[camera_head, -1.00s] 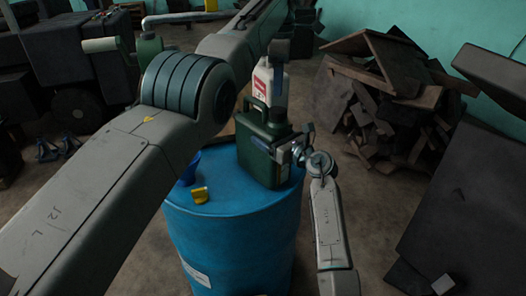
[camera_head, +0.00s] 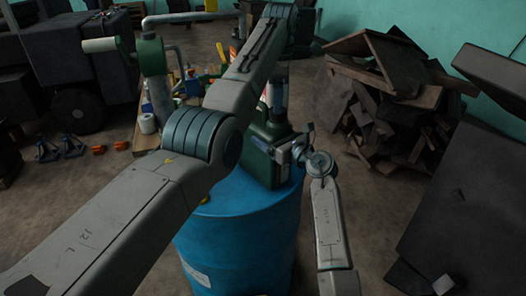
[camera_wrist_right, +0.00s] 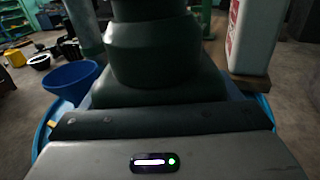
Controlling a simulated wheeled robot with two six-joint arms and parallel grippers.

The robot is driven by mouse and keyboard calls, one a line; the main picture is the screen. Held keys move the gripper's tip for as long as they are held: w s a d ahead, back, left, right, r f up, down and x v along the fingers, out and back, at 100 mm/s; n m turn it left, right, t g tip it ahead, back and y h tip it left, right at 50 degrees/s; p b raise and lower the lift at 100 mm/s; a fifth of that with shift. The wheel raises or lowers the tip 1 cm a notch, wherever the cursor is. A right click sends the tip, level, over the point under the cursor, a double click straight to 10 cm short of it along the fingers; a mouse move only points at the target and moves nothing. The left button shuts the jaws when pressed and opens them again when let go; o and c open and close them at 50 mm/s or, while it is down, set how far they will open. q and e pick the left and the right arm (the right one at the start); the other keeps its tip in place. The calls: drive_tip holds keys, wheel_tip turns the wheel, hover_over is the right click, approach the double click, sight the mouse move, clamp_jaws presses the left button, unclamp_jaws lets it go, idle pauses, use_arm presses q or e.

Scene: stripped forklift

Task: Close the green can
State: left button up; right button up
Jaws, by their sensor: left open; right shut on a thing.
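The green can (camera_head: 262,165) stands upright on the blue barrel (camera_head: 245,225). My right gripper (camera_head: 290,151) is shut on its side nearest me. In the right wrist view the can (camera_wrist_right: 155,65) fills the middle, close to the gripper. My left gripper (camera_head: 277,104) is open, pointing down just above the can's top. Whether it touches the can I cannot tell. My left arm hides part of the can and the barrel's left side. The yellow cap is mostly hidden behind that arm.
A white bottle with red print (camera_wrist_right: 255,35) stands behind the can, and a blue funnel (camera_wrist_right: 70,79) sits to the left in the right wrist view. A pile of dark boards (camera_head: 390,100) lies at right. Tools and bottles crowd a bench behind the left arm.

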use_arm(q)
drive_tip(key=shift+f, duration=1.5)
drive_tip(key=c, duration=1)
drive_tip(key=shift+c, duration=0.2)
